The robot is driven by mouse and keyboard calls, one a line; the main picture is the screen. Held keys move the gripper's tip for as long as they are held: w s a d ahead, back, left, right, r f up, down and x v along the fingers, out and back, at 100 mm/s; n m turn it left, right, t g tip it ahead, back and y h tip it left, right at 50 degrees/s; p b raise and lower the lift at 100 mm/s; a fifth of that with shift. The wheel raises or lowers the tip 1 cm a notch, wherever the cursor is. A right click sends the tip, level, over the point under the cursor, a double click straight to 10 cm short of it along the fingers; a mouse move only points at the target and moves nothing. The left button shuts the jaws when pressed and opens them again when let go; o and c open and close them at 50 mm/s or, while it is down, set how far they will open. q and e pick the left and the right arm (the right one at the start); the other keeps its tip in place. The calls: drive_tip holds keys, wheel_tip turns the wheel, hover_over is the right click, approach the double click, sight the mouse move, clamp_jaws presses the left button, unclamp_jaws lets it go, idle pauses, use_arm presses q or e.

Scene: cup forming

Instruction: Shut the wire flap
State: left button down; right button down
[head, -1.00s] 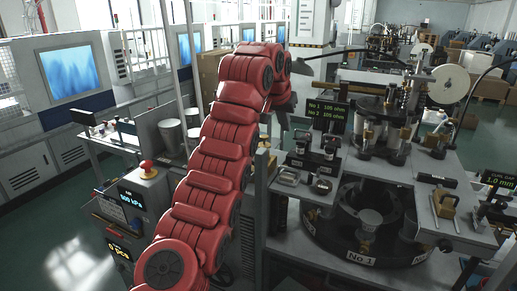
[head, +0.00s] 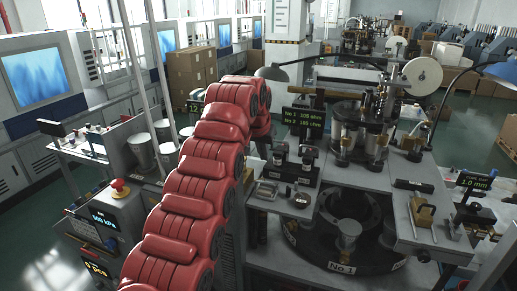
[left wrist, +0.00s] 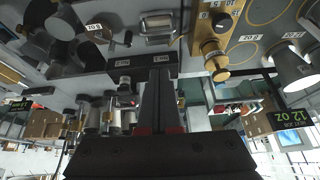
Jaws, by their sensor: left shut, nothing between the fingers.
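My left arm rises through the middle of the head view and bends over at the top; its gripper there is mostly hidden behind the red links. In the left wrist view my left gripper (left wrist: 160,100) is shut with nothing between its fingers. Its fingers are near a dark bar with two small labels (left wrist: 150,67); I cannot tell whether they touch it. I cannot make out the wire flap for certain in either view. The machine bench (head: 400,215) carries a dark round carousel (head: 300,240) labelled No 1. My right gripper is not in view.
A readout display (head: 303,119) and small fixtures stand beside my arm. A tall press assembly (head: 365,125) rises behind the carousel. A tan block with a handle (head: 423,210) sits at right. A control box with a red button (head: 120,187) stands at left. Open floor (head: 40,265) lies at lower left.

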use_arm(q)
drive_tip(key=p+x, duration=0.1)
drive_tip(key=x, duration=0.3)
drive_tip(key=s+p+x, duration=0.1)
drive_tip(key=x, duration=0.1)
drive_tip(key=shift+a+f+p, duration=0.3)
drive_tip(key=shift+a+p, duration=0.05)
drive_tip(key=shift+s+d+f, duration=0.1)
drive_tip(key=shift+d+f, duration=0.05)
drive_tip(key=shift+f, duration=0.15)
drive_tip(key=shift+f+p, duration=0.15)
drive_tip(key=shift+p, duration=0.3)
drive_tip(key=shift+s+f, duration=0.2)
drive_tip(key=shift+f, duration=0.3)
drive_tip(key=shift+f, duration=0.1)
